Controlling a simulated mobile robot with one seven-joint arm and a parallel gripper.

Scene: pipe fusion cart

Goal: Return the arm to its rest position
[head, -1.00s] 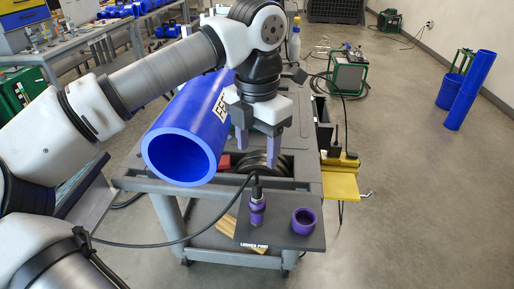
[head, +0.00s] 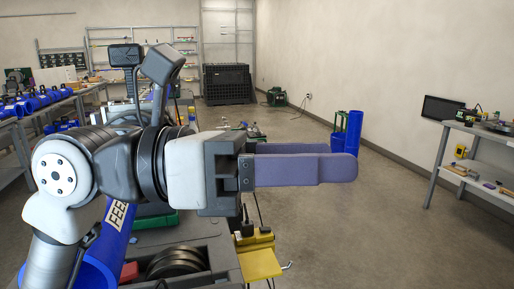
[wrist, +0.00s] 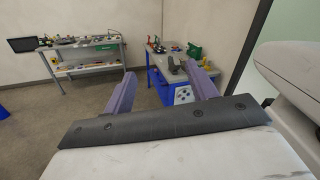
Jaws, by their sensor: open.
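My gripper (head: 350,166) is raised in front of the head camera, pointing right, with its purple fingers level. In the wrist view the two fingers (wrist: 165,88) stand wide apart with nothing between them. My arm is folded at the left of the head view, its wrist above the cart (head: 205,240). The gripper is clear of the cart and touches nothing that I can see.
A blue pipe (head: 105,245) lies on the cart, partly behind my arm. A yellow tray (head: 260,264) sticks out at the cart's right side. A grey workbench (head: 475,160) with a monitor stands at the right wall.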

